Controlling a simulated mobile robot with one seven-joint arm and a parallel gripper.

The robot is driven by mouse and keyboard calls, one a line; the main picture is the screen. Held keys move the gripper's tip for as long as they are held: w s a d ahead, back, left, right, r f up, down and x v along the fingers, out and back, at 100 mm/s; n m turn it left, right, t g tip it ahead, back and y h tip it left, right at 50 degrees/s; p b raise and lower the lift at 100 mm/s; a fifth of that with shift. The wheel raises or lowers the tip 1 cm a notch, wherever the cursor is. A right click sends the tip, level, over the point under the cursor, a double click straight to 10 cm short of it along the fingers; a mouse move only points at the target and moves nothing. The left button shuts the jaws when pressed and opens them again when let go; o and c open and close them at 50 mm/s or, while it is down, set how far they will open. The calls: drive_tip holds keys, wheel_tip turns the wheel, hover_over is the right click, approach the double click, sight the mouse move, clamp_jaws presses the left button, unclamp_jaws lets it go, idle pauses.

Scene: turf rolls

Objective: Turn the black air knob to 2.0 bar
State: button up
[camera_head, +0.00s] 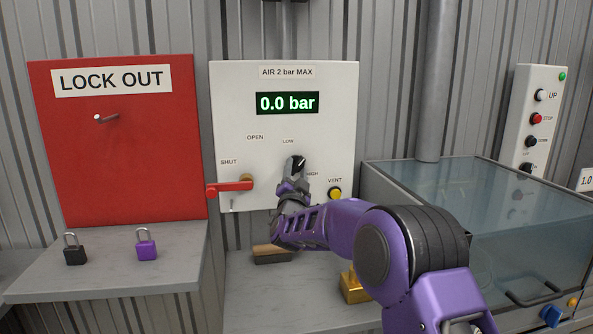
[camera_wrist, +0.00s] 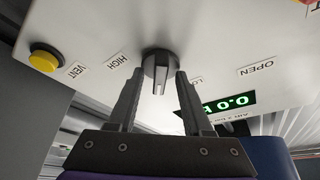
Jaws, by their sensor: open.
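The black air knob (camera_wrist: 157,70) shows in the wrist view on the white air panel (camera_head: 228,115), between the HIGH and LOW labels. The green display (camera_head: 287,103) reads 0.0 bar. My gripper (camera_head: 296,165) is at the knob, seen also in the wrist view (camera_wrist: 158,85). Its fingers are open, one on each side of the knob. I cannot tell if either finger touches it.
A red lever (camera_head: 230,187) is left of the knob, and a yellow VENT button (camera_head: 335,194) is right. A red lock-out board (camera_head: 120,160) stands left, with black (camera_head: 74,248) and purple (camera_head: 146,244) padlocks below. A glass-topped tank (camera_head: 490,215) stands right.

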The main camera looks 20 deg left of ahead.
drive_tip(key=shift+w+a, duration=0.1)
drive_tip(key=shift+w, duration=0.2)
drive_tip(key=shift+c, duration=0.2)
clamp_jaws()
